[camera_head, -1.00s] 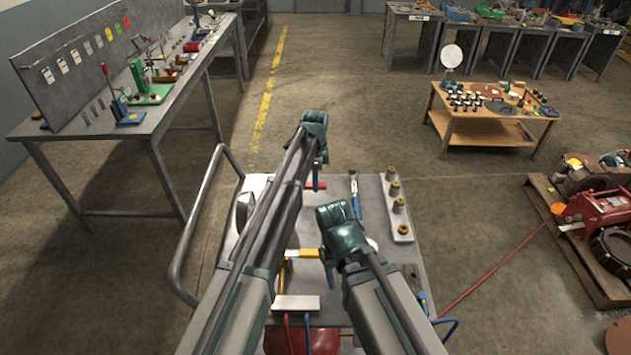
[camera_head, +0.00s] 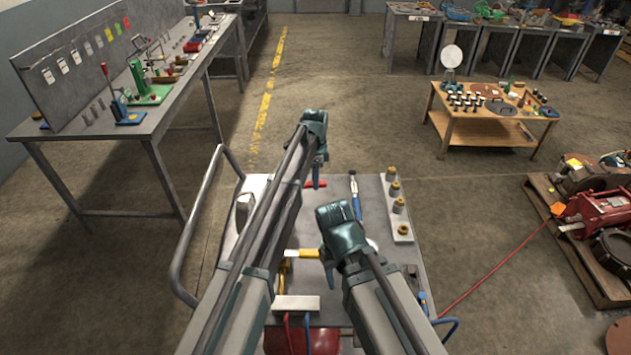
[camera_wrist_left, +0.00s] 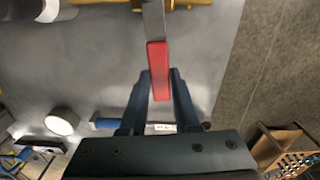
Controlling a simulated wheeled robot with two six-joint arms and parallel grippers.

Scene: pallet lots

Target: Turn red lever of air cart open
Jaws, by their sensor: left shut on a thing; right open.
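The air cart (camera_head: 375,183) stands in front of me with a grey top. The red lever handle (camera_wrist_left: 159,72) lies between the fingers of my left gripper (camera_wrist_left: 160,80), which is shut on it. A grey metal shank runs from the handle to a yellow brass body (camera_wrist_left: 180,4) at the top of the left wrist view. In the head view, my left gripper (camera_head: 316,182) is over the far part of the cart and hides part of the red handle.
A blue-handled tool (camera_head: 356,197) and a strip of brass fittings (camera_head: 402,228) lie on the cart's right side. A curved rail (camera_head: 190,235) edges its left. A red hose (camera_head: 490,296) runs right to a pallet (camera_head: 575,240). A workbench (camera_head: 70,140) stands left.

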